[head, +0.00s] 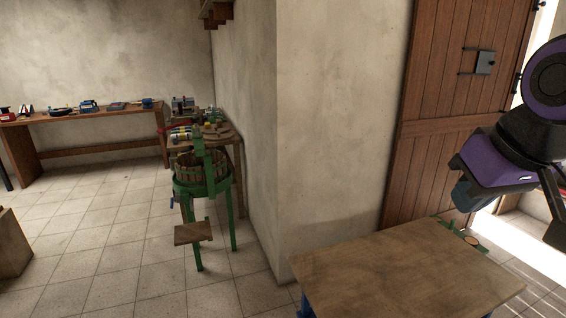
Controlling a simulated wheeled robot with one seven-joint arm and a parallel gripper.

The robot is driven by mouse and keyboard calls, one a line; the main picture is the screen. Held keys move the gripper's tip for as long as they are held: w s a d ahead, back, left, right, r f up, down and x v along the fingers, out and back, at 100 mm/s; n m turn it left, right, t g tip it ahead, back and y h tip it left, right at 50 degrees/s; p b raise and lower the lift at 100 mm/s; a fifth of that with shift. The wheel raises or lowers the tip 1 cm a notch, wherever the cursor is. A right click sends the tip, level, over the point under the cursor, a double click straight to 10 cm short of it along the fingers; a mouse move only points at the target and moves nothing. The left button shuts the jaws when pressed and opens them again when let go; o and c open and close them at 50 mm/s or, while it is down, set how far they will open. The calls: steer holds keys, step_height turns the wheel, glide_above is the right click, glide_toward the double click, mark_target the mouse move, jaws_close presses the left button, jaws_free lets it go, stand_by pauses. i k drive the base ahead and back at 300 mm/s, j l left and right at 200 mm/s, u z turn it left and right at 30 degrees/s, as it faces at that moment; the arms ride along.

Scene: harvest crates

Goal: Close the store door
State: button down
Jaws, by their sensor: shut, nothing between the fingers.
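The store door (425,120) is a tall door of brown wooden planks at the right of the head view, beyond a wooden-topped table. It carries a dark metal latch plate (485,63). Bright light and a strip of sunlit floor show past its right edge, so there is an opening there. How far the door stands open I cannot tell. My purple and black arm crosses in front of its right side.
The wooden-topped table (400,275) stands in front of the door. A pale wall corner (278,150) juts out left of it. A green-framed press (203,175) and a long bench (90,120) with tools stand further left. Tiled floor between them is clear.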

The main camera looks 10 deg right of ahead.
mark_target(444, 101)
steer(key=l+u, duration=0.1)
steer(key=l, duration=1.3)
steer(key=l+u, duration=0.15)
steer(key=l, duration=1.2)
steer(key=i+l, duration=0.1)
steer(key=l, duration=0.45)
steer(key=i+l+u, duration=0.1)
steer(key=l, duration=0.45)
steer(key=i+l, duration=0.15)
steer(key=l, duration=0.4)
steer(key=i+l, duration=0.4)
